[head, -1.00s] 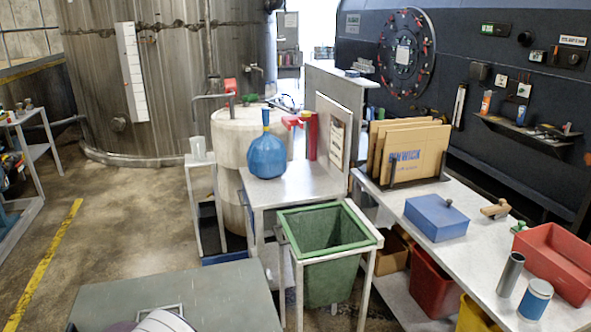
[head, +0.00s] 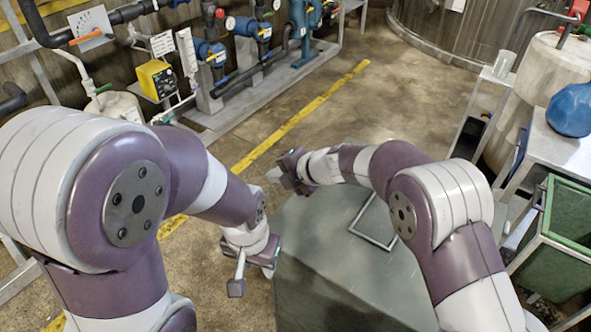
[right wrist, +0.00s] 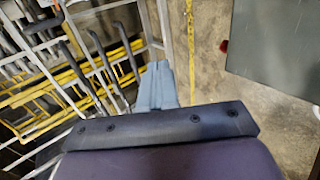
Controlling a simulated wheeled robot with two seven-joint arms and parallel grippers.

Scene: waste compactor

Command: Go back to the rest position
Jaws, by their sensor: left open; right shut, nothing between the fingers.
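My left gripper (head: 252,274) hangs low in the head view, its fingers apart and nothing seen between them. It is just left of a grey-green flat-topped box (head: 325,265). My right gripper (head: 280,173) is farther away in the head view, at the box's far left corner, pointing left. Its two pale blue fingers show in the right wrist view (right wrist: 157,85), closed together with nothing between them. Both arms are bent in front of me.
Pipes, blue valves (head: 212,52) and a yellow device (head: 157,79) line the far left. A yellow floor line (head: 300,118) crosses open concrete. A green bin (head: 568,220) and a blue flask (head: 572,110) are at right. Yellow and grey racks (right wrist: 85,65) fill the right wrist view's left side.

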